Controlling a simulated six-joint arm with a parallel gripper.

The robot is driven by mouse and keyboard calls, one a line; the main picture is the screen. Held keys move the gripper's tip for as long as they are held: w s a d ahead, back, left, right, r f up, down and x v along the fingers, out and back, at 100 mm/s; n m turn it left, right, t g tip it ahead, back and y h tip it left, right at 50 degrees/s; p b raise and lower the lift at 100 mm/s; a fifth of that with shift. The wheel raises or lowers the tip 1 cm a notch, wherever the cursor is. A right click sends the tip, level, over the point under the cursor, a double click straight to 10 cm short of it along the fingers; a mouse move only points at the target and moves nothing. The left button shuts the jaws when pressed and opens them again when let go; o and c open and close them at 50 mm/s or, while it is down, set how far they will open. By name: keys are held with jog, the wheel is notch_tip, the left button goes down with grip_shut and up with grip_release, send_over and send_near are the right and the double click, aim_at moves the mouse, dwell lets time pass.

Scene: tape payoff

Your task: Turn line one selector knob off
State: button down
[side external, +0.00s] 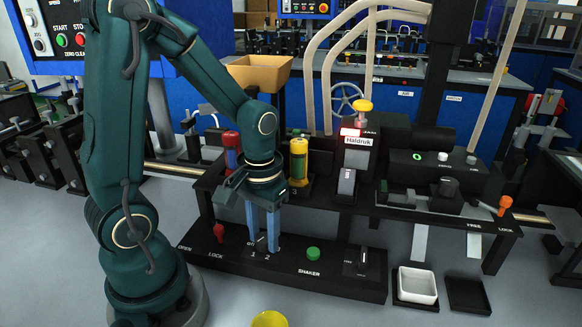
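My gripper (262,243) points down over the front black panel, with its two blue fingers low at a dark selector knob (261,239). The knob's label shows "1" and "2" below it, and its upper lettering is partly hidden by the fingers. The fingers cover most of this knob, so its pointing direction is unclear. I cannot tell whether they are closed on it or only around it. A second dark selector knob (363,258) stands at the panel's right end, with small unreadable lettering, clear of the gripper.
The front panel (330,284) also has a red-topped lever (219,232) left of the gripper and a green button (313,253) to its right. Red and yellow cylinders (299,160) stand behind. A white tray (417,284) and a yellow bowl (269,319) are nearby.

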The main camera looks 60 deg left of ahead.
aim_at(263, 238)
dwell(0.3)
jog(key=m, duration=0.5)
jog(key=shift+m, duration=0.3)
jog(key=m, duration=0.6)
jog(key=shift+m, duration=0.3)
jog(key=c, duration=0.5)
grip_release()
jog(key=shift+r, duration=2.6)
